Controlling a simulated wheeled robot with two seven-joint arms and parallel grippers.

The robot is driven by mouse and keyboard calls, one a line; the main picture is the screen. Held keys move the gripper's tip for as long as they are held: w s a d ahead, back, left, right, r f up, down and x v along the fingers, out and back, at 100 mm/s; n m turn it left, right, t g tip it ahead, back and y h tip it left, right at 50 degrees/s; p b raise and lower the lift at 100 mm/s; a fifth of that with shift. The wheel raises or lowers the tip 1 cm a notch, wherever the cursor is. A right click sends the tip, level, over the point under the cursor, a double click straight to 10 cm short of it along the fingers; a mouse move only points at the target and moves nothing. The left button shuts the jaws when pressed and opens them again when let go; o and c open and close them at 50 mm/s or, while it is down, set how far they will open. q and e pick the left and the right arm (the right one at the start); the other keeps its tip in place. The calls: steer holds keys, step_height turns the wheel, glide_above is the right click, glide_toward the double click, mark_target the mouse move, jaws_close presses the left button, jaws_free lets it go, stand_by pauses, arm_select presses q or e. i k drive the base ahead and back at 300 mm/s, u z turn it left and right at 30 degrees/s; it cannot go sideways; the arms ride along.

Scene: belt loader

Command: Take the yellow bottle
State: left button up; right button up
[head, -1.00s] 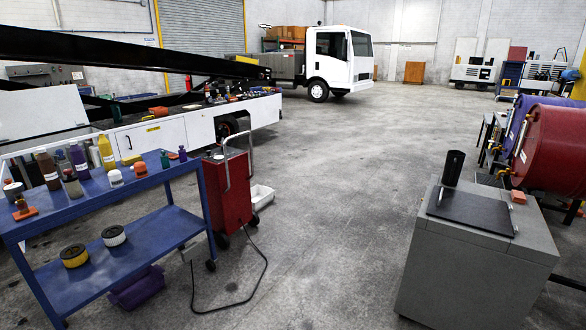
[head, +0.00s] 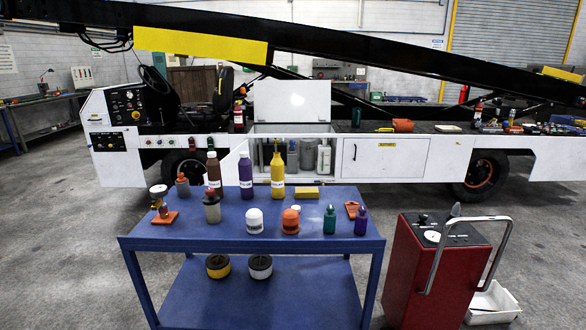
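The yellow bottle (head: 277,177) stands upright on the top of the blue cart (head: 190,241), toward its back edge. It has a narrow neck and a pale label. A purple bottle (head: 245,178) stands to its left and a yellow block (head: 306,193) lies to its right. Neither of my grippers shows in the head view.
A brown bottle (head: 213,176) and several small containers share the cart top. A red wheeled unit (head: 436,275) with a handle stands right of the cart. The white belt loader (head: 400,158) is close behind. Open floor lies at left.

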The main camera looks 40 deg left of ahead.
mark_target(277, 165)
steer(key=u, duration=0.3)
steer(key=i, duration=1.45)
steer(key=u, duration=0.3)
